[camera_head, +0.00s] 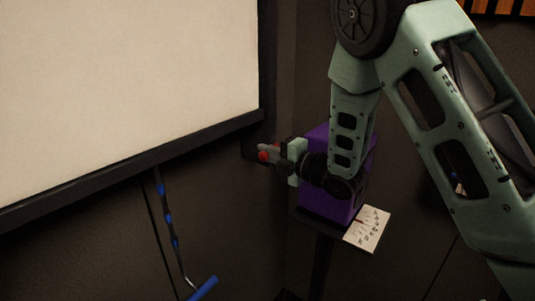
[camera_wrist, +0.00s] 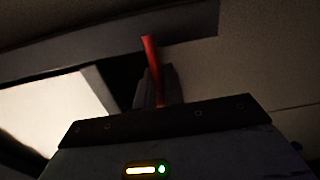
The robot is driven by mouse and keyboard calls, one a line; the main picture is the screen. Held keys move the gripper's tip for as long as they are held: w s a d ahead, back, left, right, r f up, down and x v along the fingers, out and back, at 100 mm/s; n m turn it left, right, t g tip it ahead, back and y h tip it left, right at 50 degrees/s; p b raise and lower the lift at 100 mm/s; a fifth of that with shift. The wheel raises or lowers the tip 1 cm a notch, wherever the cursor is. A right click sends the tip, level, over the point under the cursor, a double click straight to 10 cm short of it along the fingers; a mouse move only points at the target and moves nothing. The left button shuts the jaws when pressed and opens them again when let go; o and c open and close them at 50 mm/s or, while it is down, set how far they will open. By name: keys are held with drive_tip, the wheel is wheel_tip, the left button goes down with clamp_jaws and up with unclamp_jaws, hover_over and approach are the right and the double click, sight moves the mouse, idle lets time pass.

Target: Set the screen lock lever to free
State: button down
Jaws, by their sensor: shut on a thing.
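The screen lock lever (camera_wrist: 150,58) is a red bar in the wrist view, running up from between my fingers toward a dark beam. In the head view a bit of its red (camera_head: 263,156) shows at my fingertips, by the lower right corner of the screen frame. My gripper (camera_head: 268,153) reaches left to it and is shut on it; the fingers also show in the wrist view (camera_wrist: 154,88). The fingers hide the lever's lower part. I cannot read any free or locked marking.
The large pale screen (camera_head: 120,80) has a dark frame (camera_head: 190,146). A crank rod with blue grips (camera_head: 168,222) hangs below it. A purple box (camera_head: 318,205) stands behind my arm, with a marked white card (camera_head: 367,229) in front. The dark wall lies close behind.

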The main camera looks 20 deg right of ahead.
drive_tip(key=shift+s+a+f, duration=0.1)
drive_tip(key=shift+a+f, duration=0.1)
drive_tip(key=f+n+b, duration=0.1)
drive_tip(key=b, duration=0.3)
drive_tip(key=shift+f+n, duration=0.1)
drive_tip(key=shift+n, duration=0.2)
drive_tip(key=f+n+b, duration=0.1)
drive_tip(key=n+b, duration=0.1)
drive_tip(key=b, duration=0.2)
drive_tip(key=shift+f+b, duration=0.1)
drive_tip(key=shift+b, duration=0.3)
drive_tip(key=n+b, duration=0.1)
drive_tip(key=b, duration=0.1)
drive_tip(key=n+b, duration=0.1)
drive_tip(key=b, duration=0.1)
drive_tip(key=f+n+b, duration=0.1)
drive_tip(key=b, duration=0.1)
drive_tip(key=shift+w+d, duration=0.2)
drive_tip(key=shift+d, duration=0.1)
drive_tip(key=shift+n, duration=0.3)
drive_tip(key=c, duration=1.6)
unclamp_jaws()
drive_tip(key=shift+o, duration=0.2)
drive_tip(key=shift+w+d+r, duration=0.1)
drive_tip(key=shift+d+r, duration=0.05)
drive_tip(key=shift+r, duration=0.15)
drive_tip(key=shift+r, duration=0.1)
